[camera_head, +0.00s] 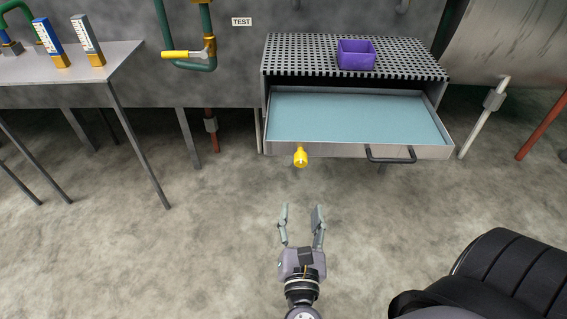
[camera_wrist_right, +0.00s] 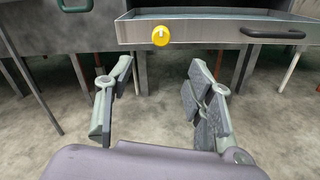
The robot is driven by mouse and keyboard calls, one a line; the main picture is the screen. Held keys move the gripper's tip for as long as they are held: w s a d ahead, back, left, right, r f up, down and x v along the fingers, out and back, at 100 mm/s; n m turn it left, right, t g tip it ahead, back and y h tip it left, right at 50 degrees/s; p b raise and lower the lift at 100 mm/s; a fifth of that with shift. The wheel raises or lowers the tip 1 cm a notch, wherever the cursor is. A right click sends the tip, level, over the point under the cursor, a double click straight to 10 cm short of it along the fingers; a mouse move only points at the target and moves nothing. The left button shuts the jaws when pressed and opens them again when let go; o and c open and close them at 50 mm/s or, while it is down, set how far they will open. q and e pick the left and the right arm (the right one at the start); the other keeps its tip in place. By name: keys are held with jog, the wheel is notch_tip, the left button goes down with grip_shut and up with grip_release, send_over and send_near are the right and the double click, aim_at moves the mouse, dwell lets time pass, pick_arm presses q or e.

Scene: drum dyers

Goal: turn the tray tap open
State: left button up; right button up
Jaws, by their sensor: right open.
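The tray tap is a yellow round knob (camera_head: 300,157) on the front face of the pulled-out tray (camera_head: 430,151), left of the tray's middle. It also shows in the right wrist view (camera_wrist_right: 160,36), above and between my fingers, with a pale mark on its face. The tray holds a flat pale blue surface, perhaps liquid. My right gripper (camera_head: 301,212) is open and empty, short of the knob and apart from it, with its fingers pointing toward the tray. It also shows in the right wrist view (camera_wrist_right: 158,80). My left gripper is not in view.
A dark handle (camera_head: 391,156) sticks out of the tray front, right of the knob. A purple bin (camera_head: 356,55) stands on the perforated top (camera_head: 300,55). A yellow-handled pipe valve (camera_head: 182,54) and a metal table (camera_head: 110,62) are at left. The floor before the tray is clear.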

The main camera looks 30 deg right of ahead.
aim_at(301, 163)
jog(key=b+x, duration=0.1)
jog(key=x, duration=1.5)
jog(key=shift+s+d+b, duration=0.1)
jog(key=shift+d+b, duration=0.1)
jog(key=shift+b, duration=0.1)
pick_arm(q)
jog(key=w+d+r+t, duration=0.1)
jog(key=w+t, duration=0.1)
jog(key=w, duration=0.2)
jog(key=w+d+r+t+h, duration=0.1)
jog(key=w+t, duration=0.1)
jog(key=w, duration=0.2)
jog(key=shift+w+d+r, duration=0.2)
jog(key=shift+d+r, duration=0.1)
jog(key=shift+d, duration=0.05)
pick_arm(e)
jog(key=shift+w+d, duration=0.3)
jog(key=shift+w, duration=0.2)
jog(key=shift+c, duration=0.4)
jog(key=c, duration=1.1)
